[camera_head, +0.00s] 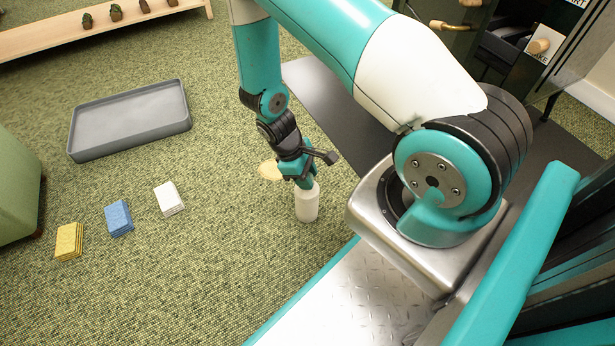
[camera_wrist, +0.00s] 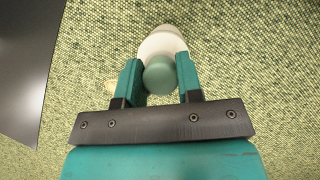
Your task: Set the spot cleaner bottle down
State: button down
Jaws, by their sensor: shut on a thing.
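The spot cleaner bottle (camera_head: 307,206) is white and stands or hangs upright over the green carpet, near the front edge of my base. In the wrist view the bottle (camera_wrist: 163,42) shows a white body and a rounded green cap between the fingers. My gripper (camera_head: 303,181) points down and is shut on the bottle's top. Its two teal fingers (camera_wrist: 160,80) sit on either side of the cap. I cannot tell whether the bottle's base touches the carpet.
A pale round patch (camera_head: 271,170) lies on the carpet just left of the bottle. A grey tray (camera_head: 130,120) is farther left. A dark mat (camera_head: 330,100) is behind. Carpet between is clear.

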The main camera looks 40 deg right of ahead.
jog(key=c, duration=0.8)
grip_release()
jog(key=w+a+r+t+y+p, duration=0.15)
jog(key=a+r+p, duration=0.35)
jog(key=r, duration=1)
jog(key=w+a+r+t+y+p, duration=0.1)
jog(key=w+a+r+y+p, duration=0.15)
jog(key=a+r, duration=0.8)
jog(key=s+a+r, duration=0.1)
jog(key=s+r, duration=0.3)
jog(key=r, duration=0.2)
jog(key=s+a+r+t+y, duration=0.1)
jog(key=s+r, duration=0.4)
jog(key=r, duration=0.2)
jog(key=s+a+r+n+y, duration=0.1)
jog(key=s+r, duration=0.4)
jog(key=r, duration=0.1)
jog(key=shift+s+a+r, duration=0.15)
jog(key=shift+s+r, duration=0.05)
jog(key=shift+r, duration=0.15)
